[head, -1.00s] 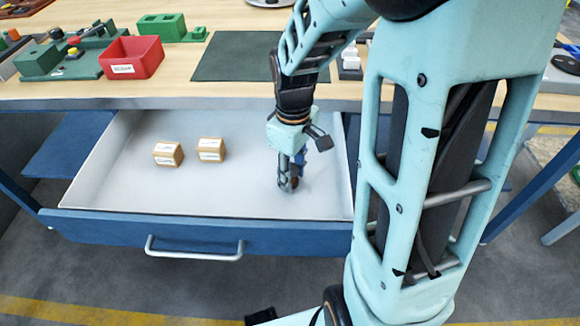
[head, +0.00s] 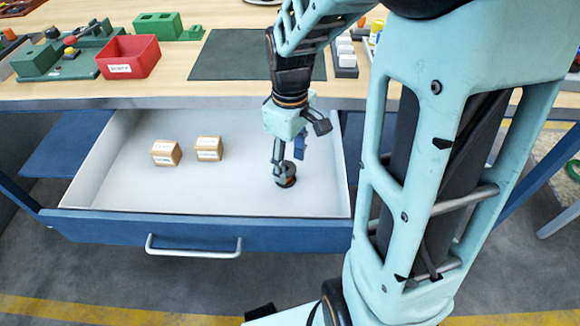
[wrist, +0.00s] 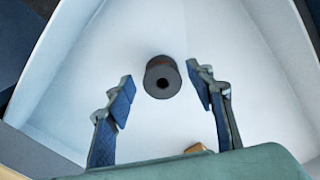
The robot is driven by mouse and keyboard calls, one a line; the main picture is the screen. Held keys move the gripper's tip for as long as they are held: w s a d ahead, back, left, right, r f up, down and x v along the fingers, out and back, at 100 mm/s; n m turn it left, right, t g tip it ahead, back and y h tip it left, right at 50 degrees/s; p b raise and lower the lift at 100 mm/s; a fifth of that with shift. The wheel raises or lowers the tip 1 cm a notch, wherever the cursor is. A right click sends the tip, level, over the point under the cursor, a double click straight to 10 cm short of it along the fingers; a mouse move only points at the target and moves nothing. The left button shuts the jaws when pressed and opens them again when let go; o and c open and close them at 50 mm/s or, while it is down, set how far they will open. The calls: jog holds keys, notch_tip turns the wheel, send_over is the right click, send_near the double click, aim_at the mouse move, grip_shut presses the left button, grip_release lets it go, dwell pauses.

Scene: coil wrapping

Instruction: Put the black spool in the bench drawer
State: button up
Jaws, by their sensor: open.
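The black spool (wrist: 162,78) stands on the drawer floor in the wrist view, its centre hole showing. In the head view the spool (head: 286,176) sits in the right part of the open bench drawer (head: 215,190), partly behind my gripper. My gripper (head: 284,170) is inside the drawer, just above or around the spool. In the wrist view my gripper (wrist: 165,92) has its two blue-padded fingers spread, with a clear gap between each finger and the spool.
The bench top (head: 180,90) overhangs the drawer's back. A red bin (head: 128,57) and a dark green mat (head: 240,55) are on it. The drawer's middle is clear.

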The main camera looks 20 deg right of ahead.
aim_at(290, 170)
notch_tip(290, 170, up, 9)
jog(key=p, duration=0.1)
jog(key=shift+f+p, duration=0.2)
jog(key=shift+p, duration=0.15)
